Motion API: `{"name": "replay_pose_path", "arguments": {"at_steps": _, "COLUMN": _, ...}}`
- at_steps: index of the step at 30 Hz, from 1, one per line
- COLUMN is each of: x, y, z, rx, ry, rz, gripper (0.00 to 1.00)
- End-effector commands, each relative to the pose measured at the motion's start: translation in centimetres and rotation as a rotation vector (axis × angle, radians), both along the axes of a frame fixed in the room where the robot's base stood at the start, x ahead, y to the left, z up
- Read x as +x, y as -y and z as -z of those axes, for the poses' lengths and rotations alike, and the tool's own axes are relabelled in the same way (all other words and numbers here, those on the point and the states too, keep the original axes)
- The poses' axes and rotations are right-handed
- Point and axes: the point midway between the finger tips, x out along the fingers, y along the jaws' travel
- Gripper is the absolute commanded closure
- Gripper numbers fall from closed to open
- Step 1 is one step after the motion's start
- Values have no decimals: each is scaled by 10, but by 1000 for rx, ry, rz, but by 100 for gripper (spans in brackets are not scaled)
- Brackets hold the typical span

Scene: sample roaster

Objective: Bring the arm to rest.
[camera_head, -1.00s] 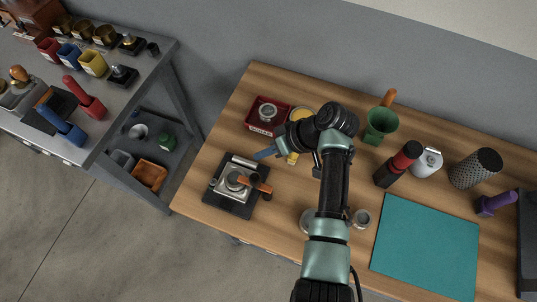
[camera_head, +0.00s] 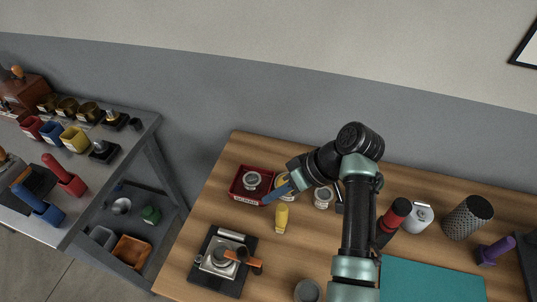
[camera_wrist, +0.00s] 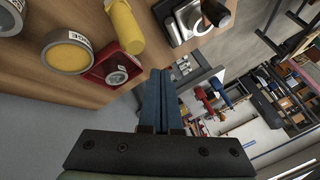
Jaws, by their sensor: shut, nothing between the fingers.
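My gripper (camera_head: 272,195) shows in the head view above the wooden table, at the end of my bent arm, beside the red tray. In the wrist view my gripper (camera_wrist: 160,75) has its two blue fingers together, with nothing between them. The fingers point past the table's edge, and the side bench shows beyond them. My arm covers part of the middle of the table.
Close to my gripper are a red tray (camera_head: 239,186) holding a round tin, and a yellow cylinder (camera_head: 281,219). A scale-like black base (camera_head: 231,285) stands at front left. A teal mat (camera_head: 430,282) lies at right. A grey bench (camera_head: 125,140) stands at left.

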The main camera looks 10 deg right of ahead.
Motion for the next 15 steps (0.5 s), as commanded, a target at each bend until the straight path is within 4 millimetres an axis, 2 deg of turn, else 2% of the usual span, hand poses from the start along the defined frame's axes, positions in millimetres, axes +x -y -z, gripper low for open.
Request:
{"name": "replay_pose_path", "arguments": {"at_steps": 5, "x": 1, "y": 0, "z": 0, "rx": -1, "ry": 3, "rz": 1, "gripper": 100}}
{"name": "replay_pose_path", "arguments": {"at_steps": 7, "x": 6, "y": -2, "z": -5, "rx": -14, "ry": 27, "rz": 11, "gripper": 100}}
{"name": "replay_pose_path", "arguments": {"at_steps": 9, "x": 21, "y": -6, "z": -16, "rx": -45, "ry": 85, "rz": 42, "gripper": 100}}
{"name": "replay_pose_path", "arguments": {"at_steps": 11, "x": 40, "y": -11, "z": -34, "rx": -82, "ry": 172, "rz": 89, "gripper": 100}}
{"name": "replay_pose_path", "arguments": {"at_steps": 14, "x": 77, "y": -20, "z": -85, "rx": -139, "ry": 381, "rz": 203, "gripper": 100}}
{"name": "replay_pose_path", "arguments": {"at_steps": 15, "x": 91, "y": -24, "z": -113, "rx": -152, "ry": 480, "rz": 257, "gripper": 100}}
